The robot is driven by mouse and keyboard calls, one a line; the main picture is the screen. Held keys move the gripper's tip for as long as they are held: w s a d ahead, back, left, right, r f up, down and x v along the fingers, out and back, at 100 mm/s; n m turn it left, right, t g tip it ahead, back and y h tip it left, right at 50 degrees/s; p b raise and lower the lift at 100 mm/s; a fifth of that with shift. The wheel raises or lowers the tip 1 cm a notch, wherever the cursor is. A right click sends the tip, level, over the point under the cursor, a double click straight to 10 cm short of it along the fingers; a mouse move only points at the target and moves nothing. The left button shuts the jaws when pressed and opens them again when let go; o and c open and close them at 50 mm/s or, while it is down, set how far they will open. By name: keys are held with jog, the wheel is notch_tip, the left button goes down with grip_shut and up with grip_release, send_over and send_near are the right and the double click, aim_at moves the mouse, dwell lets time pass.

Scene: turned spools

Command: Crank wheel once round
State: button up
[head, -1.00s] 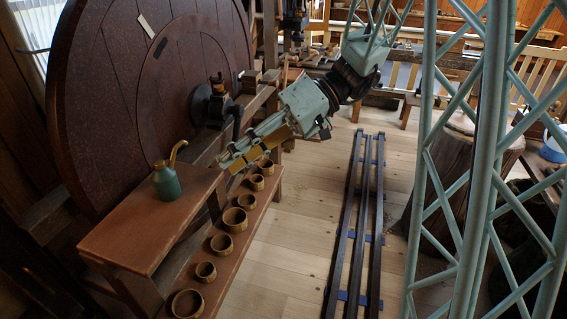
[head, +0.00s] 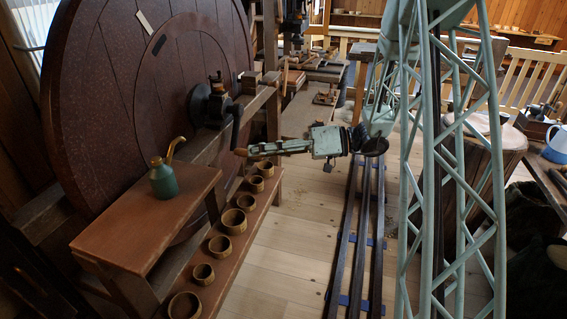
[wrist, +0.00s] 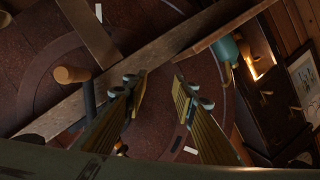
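The big dark red-brown wheel (head: 95,130) stands upright at the left in the head view, and its face (wrist: 165,30) fills much of the wrist view. Its black hub (head: 208,105) carries a dark crank arm (head: 236,125) that hangs down. A wooden crank handle (head: 240,152) is at its lower end. In the wrist view the handle (wrist: 72,74) lies left of both fingers, not between them. My gripper (head: 256,150) is just right of the handle in the head view. The wrist view shows my gripper (wrist: 160,80) open and empty.
A green oil can (head: 164,180) stands on a brown bench (head: 140,225) in front of the wheel. Several small wooden bowls (head: 220,246) line a low shelf (head: 226,268). A wooden beam (wrist: 165,55) crosses the wheel face. Dark floor rails (head: 345,250) lie to the right.

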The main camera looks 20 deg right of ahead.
jog(key=w+d+f+t, duration=0.2)
jog(key=w+d+f, duration=0.1)
jog(key=d+f, duration=0.2)
jog(key=w+d+f+m+t+h+b, duration=0.1)
jog(key=w+d+f+t, duration=0.2)
jog(key=d+f, duration=0.2)
jog(key=shift+w+d+f+b, duration=0.2)
jog(key=shift+d+b, duration=0.1)
jog(key=shift+d, duration=0.1)
jog(key=shift+w+a, duration=0.1)
jog(key=shift+a, duration=0.05)
